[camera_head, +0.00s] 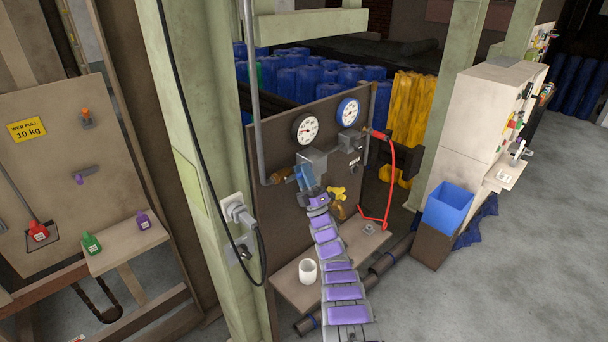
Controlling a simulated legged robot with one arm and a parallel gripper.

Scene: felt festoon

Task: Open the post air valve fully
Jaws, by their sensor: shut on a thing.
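The valve group is on the brown panel (262,130) beside the green post. A brass fitting (283,175) joins the grey pipe at the left of the group. A light blue handle-like part (303,177) stands just right of it. A yellow butterfly handle (338,192) with a brass body below it is further right. My gripper (309,191), at the tip of my purple and grey arm, is at the lower end of the blue part and appears shut on it. The fingertips are small and partly hidden. How far the valve is turned cannot be told.
Two gauges (305,128) and a red hose (389,170) are on and beside the panel. A white cup (308,271) stands on the shelf (284,281) below. The green post (209,150) with a hanging black cable is close on the left. Grey floor is open at right.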

